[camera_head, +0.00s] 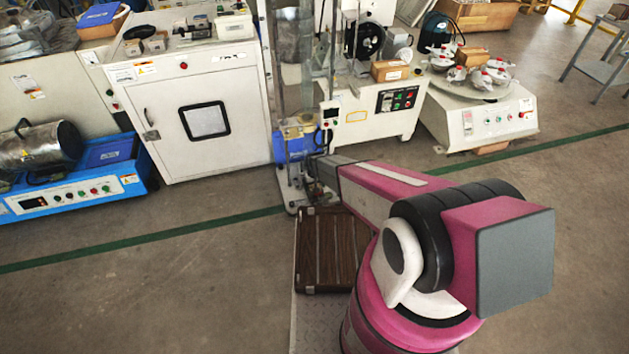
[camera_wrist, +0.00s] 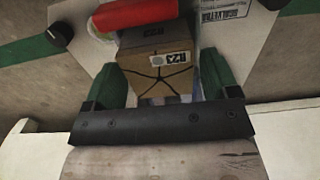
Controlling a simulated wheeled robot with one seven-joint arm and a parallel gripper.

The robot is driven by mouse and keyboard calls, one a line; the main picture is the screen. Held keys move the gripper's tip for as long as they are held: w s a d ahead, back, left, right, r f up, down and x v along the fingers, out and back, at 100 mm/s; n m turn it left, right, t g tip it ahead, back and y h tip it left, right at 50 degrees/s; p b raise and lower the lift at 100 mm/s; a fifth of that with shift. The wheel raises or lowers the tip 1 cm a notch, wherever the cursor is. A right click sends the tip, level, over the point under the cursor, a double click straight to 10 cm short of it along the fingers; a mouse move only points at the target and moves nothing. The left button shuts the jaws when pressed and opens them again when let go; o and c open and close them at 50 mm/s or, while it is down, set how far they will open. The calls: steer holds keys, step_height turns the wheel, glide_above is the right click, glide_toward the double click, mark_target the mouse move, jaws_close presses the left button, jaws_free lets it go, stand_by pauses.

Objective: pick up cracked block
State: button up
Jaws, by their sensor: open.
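The cracked block (camera_wrist: 150,48), tan with black crack lines and a small printed label, is in the upper middle of the wrist view. My gripper (camera_wrist: 160,78) is open, with one green finger on each side of the block's near part. I cannot tell whether either finger touches it. In the head view my arm reaches to the blue-based test machine (camera_head: 290,145); I cannot make out the block or the fingertips there.
A red cylinder (camera_wrist: 133,13) lies close beyond the block, above a pale plate with a printed label (camera_wrist: 226,12). A white cabinet (camera_head: 240,130) stands left of the test machine. A brown slatted platform (camera_head: 325,250) is below my arm. Open floor (camera_head: 180,290) lies left.

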steer(key=shift+f, duration=0.2)
steer(key=c, duration=0.7)
steer(key=shift+r, duration=0.1)
steer(key=shift+r, duration=0.1)
steer(key=shift+r, duration=3.35)
